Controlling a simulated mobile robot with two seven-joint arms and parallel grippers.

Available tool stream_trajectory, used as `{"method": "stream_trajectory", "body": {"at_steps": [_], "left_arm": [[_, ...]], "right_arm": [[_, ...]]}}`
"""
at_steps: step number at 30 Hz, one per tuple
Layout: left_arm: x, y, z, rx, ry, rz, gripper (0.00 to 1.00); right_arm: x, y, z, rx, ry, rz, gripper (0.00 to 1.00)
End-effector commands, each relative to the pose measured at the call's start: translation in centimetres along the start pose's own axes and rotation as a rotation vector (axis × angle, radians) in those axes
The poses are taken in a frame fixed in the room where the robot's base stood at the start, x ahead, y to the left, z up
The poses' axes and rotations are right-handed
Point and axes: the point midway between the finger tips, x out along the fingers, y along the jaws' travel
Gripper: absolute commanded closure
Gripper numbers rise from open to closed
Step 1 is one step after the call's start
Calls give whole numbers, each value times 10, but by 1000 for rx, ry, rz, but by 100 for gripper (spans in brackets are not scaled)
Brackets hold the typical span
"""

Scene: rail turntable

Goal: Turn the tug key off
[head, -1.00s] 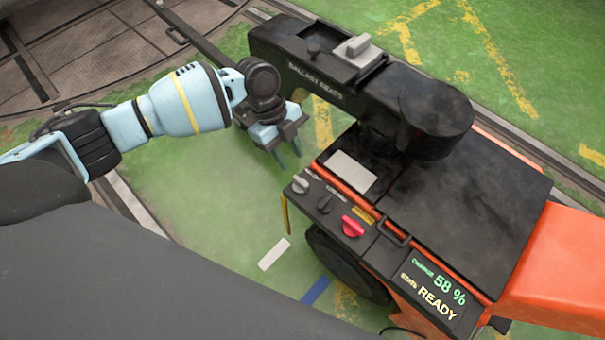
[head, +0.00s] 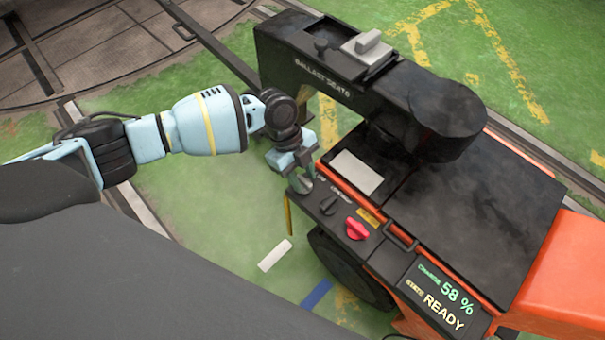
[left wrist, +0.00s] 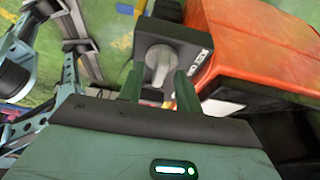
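The tug (head: 535,270) is orange with a black top and a black control panel at its near left edge. A grey key knob (head: 303,185) sits at the panel's far left corner; in the left wrist view the knob (left wrist: 159,60) shows on a dark panel with white lettering, partly legible. My left gripper (head: 301,173) is at that corner, over the knob. In the left wrist view its two green fingers (left wrist: 160,88) stand apart, one on either side of the knob's handle, with gaps visible. My right gripper is not in view.
A dark knob (head: 329,204) and a red knob (head: 357,230) follow along the panel. A display (head: 440,295) reads 58 % and READY. A black ballast seat arm (head: 335,75) with a grey handle on top rises behind.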

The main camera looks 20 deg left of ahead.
Motion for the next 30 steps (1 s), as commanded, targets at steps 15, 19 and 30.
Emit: {"method": "stream_trajectory", "body": {"at_steps": [15, 19, 30], "left_arm": [[-1, 0, 0, -8, 0, -3, 100], [-1, 1, 0, -36, 0, -15, 100], [-4, 3, -2, -270, 1, -111, 100]], "right_arm": [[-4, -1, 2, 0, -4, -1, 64], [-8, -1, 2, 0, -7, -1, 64], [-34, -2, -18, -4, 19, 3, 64]]}}
